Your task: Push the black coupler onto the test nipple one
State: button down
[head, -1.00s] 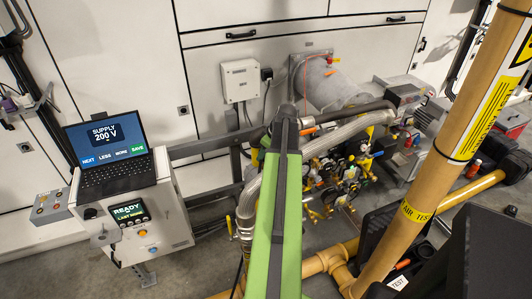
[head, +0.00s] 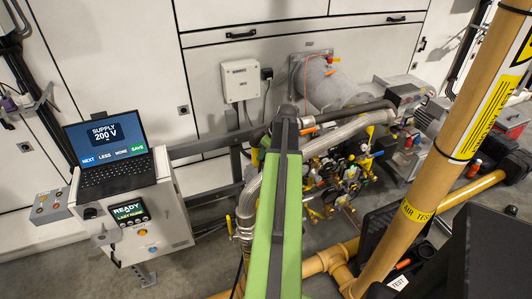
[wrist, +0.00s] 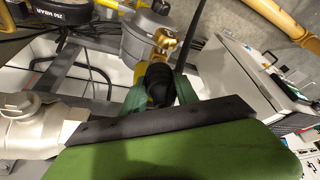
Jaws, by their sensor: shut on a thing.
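In the wrist view, my gripper (wrist: 159,88) has its two green fingers closed on the black coupler (wrist: 154,74). The coupler's far end points at a yellow-brass fitting (wrist: 163,41) beside a round grey housing (wrist: 140,42). I cannot tell whether the coupler touches this fitting or whether the fitting is test nipple one. In the head view, my green arm covers the gripper and the coupler.
In the head view, a pipe train with several valves (head: 345,170) lies right of my arm. A laptop (head: 112,155) sits on a control box at left. A tan post (head: 430,165) stands at right. A silver pipe fitting (wrist: 30,125) is close at left in the wrist view.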

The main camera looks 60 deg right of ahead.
jog(key=shift+f, duration=0.35)
jog(key=c, duration=0.9)
grip_release()
jog(key=shift+o, duration=0.2)
jog(key=p+v, duration=1.5)
jog(key=v, duration=0.2)
jog(key=shift+r+p, duration=0.25)
jog(key=shift+p, duration=0.05)
